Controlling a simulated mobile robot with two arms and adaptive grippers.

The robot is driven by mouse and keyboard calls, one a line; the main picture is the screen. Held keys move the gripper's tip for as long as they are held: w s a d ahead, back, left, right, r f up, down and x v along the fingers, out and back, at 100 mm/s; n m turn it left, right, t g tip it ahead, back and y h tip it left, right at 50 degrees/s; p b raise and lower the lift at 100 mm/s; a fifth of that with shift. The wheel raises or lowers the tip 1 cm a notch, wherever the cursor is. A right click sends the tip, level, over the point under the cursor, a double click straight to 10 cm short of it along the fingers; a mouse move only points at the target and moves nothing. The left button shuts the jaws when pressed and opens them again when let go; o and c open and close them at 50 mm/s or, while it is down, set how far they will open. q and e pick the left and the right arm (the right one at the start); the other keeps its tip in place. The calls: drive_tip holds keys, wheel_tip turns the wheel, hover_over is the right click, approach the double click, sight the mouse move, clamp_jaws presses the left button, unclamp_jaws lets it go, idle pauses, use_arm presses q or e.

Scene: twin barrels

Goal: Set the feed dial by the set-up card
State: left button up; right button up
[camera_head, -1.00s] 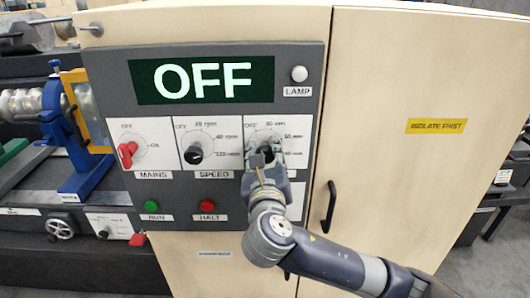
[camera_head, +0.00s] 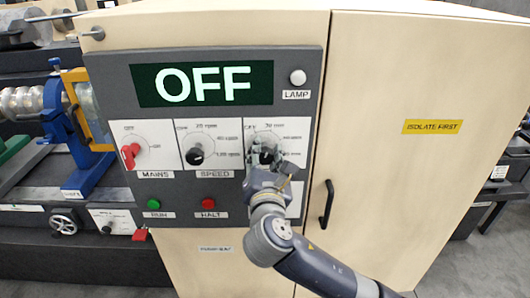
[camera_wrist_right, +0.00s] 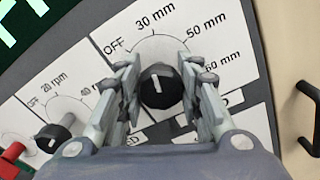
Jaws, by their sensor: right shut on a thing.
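The feed dial is a black knob (camera_wrist_right: 160,88) with a white mark, in the middle of the wrist view. Labels around it read OFF, 30 mm, 50 mm and 60 mm. The mark stands nearly upright in that view, roughly in line with 30 mm; its exact setting is unclear. My right gripper (camera_wrist_right: 158,90) is shut on the knob, a finger on each side. In the head view the gripper (camera_head: 265,160) partly covers the feed dial's scale plate (camera_head: 290,128). I cannot make out a set-up card. My left gripper is not in view.
The panel (camera_head: 312,80) has a display reading OFF (camera_head: 205,83), a lamp (camera_head: 298,77), a red MAINS switch (camera_head: 130,154), a SPEED dial (camera_head: 195,156), a green RUN button (camera_head: 154,204) and a red HALT button (camera_head: 208,203). A black door handle (camera_head: 327,204) is to the right.

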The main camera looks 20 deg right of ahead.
drive_tip(key=shift+m, duration=0.5)
drive_tip(key=o, duration=1.1)
drive_tip(key=v, duration=1.2)
